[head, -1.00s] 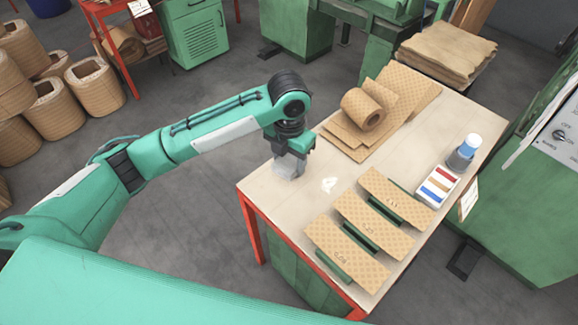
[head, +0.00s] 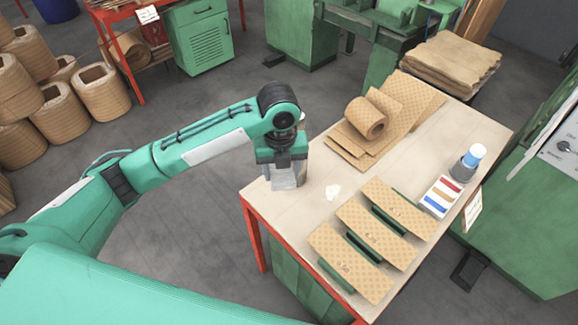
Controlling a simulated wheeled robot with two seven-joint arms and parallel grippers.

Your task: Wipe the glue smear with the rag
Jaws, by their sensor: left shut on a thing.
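The glue smear (head: 333,191) is a small whitish patch on the bare wooden top of the table (head: 300,210), near its left end. My left gripper (head: 284,168) points down over the table's left edge area, to the left of the smear and apart from it. It is shut on a grey thing that looks like the rag (head: 288,180), which hangs below the fingers. I cannot tell whether the rag touches the table top. My right gripper is not in view.
Patterned boards (head: 367,233) on green holders lie right of the smear. Behind are a paper roll (head: 365,117) and flat sheets (head: 410,95).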

